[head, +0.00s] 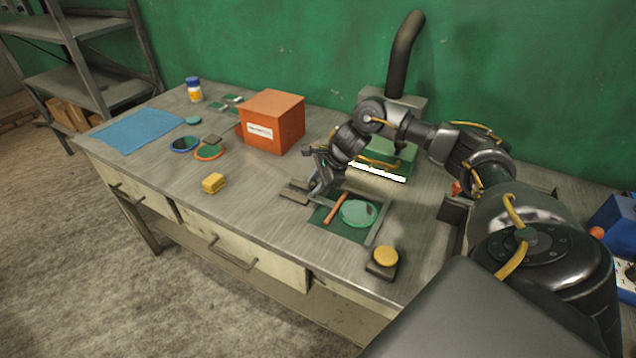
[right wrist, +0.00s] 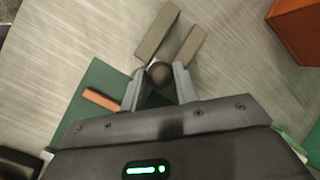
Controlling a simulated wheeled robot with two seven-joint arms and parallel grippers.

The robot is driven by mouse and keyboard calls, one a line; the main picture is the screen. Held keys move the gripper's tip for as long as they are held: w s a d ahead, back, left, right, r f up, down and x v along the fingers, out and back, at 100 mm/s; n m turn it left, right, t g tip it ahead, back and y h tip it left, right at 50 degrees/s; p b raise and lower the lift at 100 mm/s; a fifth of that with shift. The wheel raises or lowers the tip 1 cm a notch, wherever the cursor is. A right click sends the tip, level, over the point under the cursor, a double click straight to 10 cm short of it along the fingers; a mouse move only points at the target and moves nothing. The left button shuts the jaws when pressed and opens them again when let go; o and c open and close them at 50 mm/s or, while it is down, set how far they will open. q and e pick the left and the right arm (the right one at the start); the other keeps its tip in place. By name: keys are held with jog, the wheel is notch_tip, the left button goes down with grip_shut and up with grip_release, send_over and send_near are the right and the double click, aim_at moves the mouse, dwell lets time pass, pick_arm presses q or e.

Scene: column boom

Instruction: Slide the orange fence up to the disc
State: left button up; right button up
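The orange fence (head: 336,208) is a short bar lying on a dark green mat (head: 322,214). The pale green disc (head: 358,212) lies on the same mat, just right of the fence, with a small gap that is hard to judge. In the right wrist view the fence (right wrist: 101,99) shows left of the fingers. My right gripper (head: 318,186) is low at the mat's left back edge. In the wrist view its fingers (right wrist: 160,72) have a dark round knob (right wrist: 160,74) between their tips, seemingly touching both sides. Grey bars lie beyond the knob. My left gripper is not seen.
A yellow button (head: 386,256) on a dark base stands in front of the mat. An orange box (head: 272,122) stands behind left, a green machine (head: 385,165) behind. A yellow block (head: 214,183) lies left. The table between block and mat is clear.

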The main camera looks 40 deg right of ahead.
aim_at(333, 201)
jog(key=o, duration=0.4)
jog(key=b+v, duration=0.1)
jog(key=v, duration=0.9)
jog(key=shift+s+d+r+b, duration=0.1)
jog(key=shift+s+r+b, duration=0.1)
jog(key=shift+r+b, duration=0.2)
